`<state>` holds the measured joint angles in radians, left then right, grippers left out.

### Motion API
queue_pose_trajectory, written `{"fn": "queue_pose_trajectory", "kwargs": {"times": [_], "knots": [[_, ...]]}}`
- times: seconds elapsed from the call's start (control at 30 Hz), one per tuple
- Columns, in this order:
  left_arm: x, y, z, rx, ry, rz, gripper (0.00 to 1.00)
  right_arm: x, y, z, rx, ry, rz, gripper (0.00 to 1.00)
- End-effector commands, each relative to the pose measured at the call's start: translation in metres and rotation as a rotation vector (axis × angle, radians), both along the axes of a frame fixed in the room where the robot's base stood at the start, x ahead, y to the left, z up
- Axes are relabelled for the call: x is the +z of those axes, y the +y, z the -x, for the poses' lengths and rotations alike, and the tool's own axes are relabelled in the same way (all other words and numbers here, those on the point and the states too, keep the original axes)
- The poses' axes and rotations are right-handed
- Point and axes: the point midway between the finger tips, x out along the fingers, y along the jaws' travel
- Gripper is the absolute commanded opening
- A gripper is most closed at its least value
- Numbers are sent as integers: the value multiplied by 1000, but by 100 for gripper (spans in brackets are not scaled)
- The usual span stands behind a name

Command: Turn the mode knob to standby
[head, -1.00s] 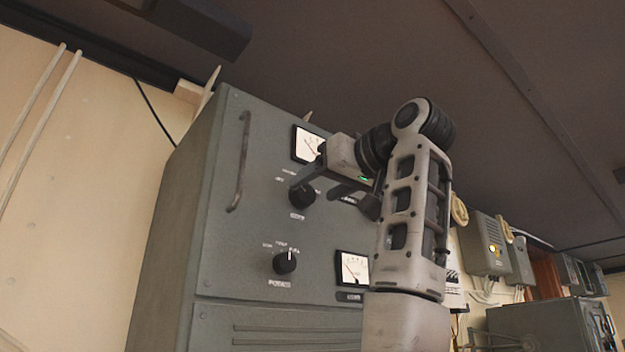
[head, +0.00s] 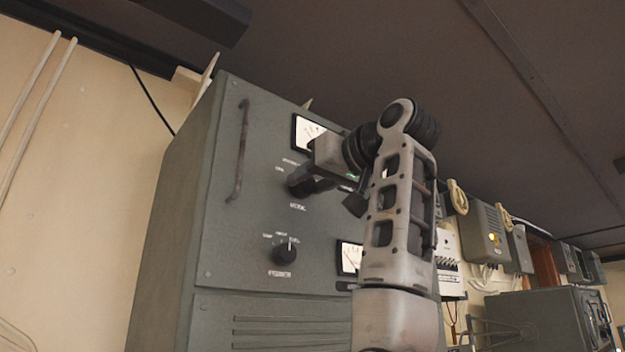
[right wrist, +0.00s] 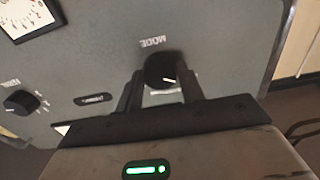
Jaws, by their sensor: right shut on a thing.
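The mode knob (right wrist: 158,68) is a round black dial under an upside-down "MODE" label in the right wrist view. A short white pointer line shows on its face. In the head view it is the upper knob (head: 297,188) on the grey cabinet front, partly hidden by my gripper. My right gripper (head: 312,186) is at the knob, and its two dark fingers (right wrist: 162,88) stand on either side of it, shut on it. The small position words are too blurred to read. My left gripper is not in view.
A second black knob (head: 284,252) sits lower on the grey cabinet (head: 225,250). Dial meters are at the upper (head: 308,131) and lower (head: 349,258) right of the panel. A vertical handle (head: 239,150) runs along its left side. Wall boxes (head: 485,238) hang further right.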

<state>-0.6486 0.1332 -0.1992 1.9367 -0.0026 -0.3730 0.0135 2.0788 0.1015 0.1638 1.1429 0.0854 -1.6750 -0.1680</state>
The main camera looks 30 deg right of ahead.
Motion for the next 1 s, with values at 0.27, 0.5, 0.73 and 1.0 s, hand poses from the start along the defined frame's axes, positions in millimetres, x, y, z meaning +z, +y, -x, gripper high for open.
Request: {"fn": "queue_pose_trajectory", "kwargs": {"times": [0.27,0.5,0.73,1.0], "knots": [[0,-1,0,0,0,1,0,0,0,0,1,11,-135,16],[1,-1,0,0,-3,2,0,0,0,0,1,26,-325,16],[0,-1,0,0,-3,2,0,0,0,0,1,38,-497,16],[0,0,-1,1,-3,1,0,1,0,0,0,48,-629,16]]}}
